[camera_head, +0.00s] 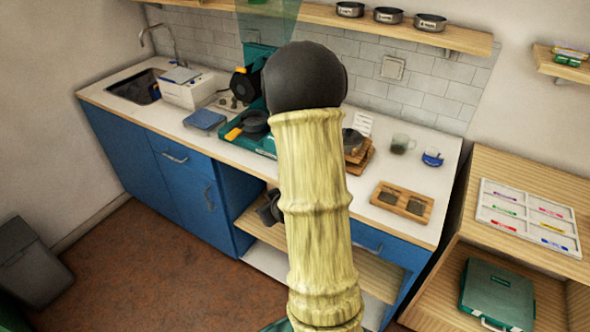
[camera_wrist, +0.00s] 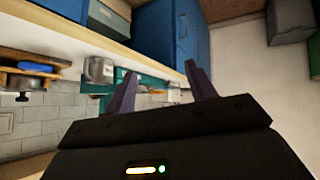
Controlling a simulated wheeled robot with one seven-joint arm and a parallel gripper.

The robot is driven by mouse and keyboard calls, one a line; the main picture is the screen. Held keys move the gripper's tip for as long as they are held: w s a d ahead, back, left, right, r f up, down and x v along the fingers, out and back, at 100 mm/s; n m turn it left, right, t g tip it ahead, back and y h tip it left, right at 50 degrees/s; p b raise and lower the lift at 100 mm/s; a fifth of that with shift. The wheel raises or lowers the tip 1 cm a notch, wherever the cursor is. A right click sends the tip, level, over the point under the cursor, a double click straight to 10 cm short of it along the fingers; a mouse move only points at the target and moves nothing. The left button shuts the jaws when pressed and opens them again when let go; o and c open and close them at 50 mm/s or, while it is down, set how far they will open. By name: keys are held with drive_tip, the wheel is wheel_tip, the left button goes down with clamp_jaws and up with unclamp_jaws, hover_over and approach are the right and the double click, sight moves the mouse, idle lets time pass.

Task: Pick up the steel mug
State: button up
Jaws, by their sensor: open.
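My gripper (camera_wrist: 162,82) is open in the wrist view, with its two dark fingers apart and nothing between them. A grey, metallic-looking cylinder (camera_wrist: 98,69), which may be the steel mug, is left of the fingers, apart from them, beside a green item. In the head view my own arm covers the middle of the counter, and I cannot make out a steel mug for certain.
The counter (camera_head: 455,150) also holds a wooden tray (camera_head: 402,201), stacked wooden boards (camera_head: 359,160), a black pan (camera_head: 254,121) and a white box (camera_head: 190,90). A wall shelf (camera_head: 460,38) with several tins hangs above. A wooden unit (camera_head: 500,165) is at right.

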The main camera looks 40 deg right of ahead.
drive_tip(key=s+d+f+m+t+h+b, duration=0.2)
drive_tip(key=s+d+t, duration=0.5)
drive_tip(key=d, duration=0.4)
drive_tip(key=shift+s+d+f+m+t+h+b, duration=0.15)
drive_tip(key=shift+d+f+m+t+h+b, duration=0.2)
drive_tip(key=shift+f+t+h, duration=0.4)
drive_tip(key=shift+f, duration=0.15)
drive_tip(key=b+x, duration=0.2)
drive_tip(key=x, duration=1)
drive_tip(key=shift+f, duration=0.15)
